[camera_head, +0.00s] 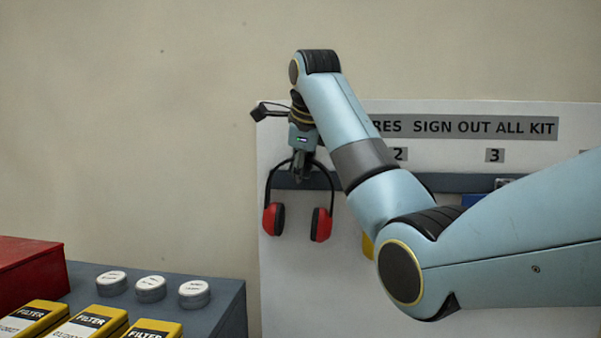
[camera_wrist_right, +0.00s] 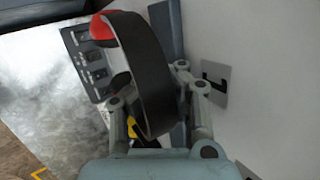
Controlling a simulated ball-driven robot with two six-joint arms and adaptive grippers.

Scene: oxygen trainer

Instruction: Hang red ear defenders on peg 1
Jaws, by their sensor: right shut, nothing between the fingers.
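The red ear defenders (camera_head: 321,224) hang upright against the white board in the head view, black headband on top and red cups below. In the right wrist view their headband (camera_wrist_right: 145,70) is close, in front of my fingers. My right gripper (camera_head: 301,172) points down at the top of the headband and is shut with nothing held. Peg 1 is hidden behind my gripper and the band, so I cannot tell whether the band rests on it. A grey plate (camera_wrist_right: 215,86) with a black mark, seemingly a number, shows beside it. My left gripper is out of view.
The white board (camera_head: 290,290) carries a dark rail (camera_head: 450,182) and number plates 2 (camera_head: 400,154) and 3 (camera_head: 494,155). My right arm covers part of it. Yellow filter boxes (camera_head: 95,322), white round caps (camera_head: 150,289) and a red box (camera_head: 25,270) are at lower left.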

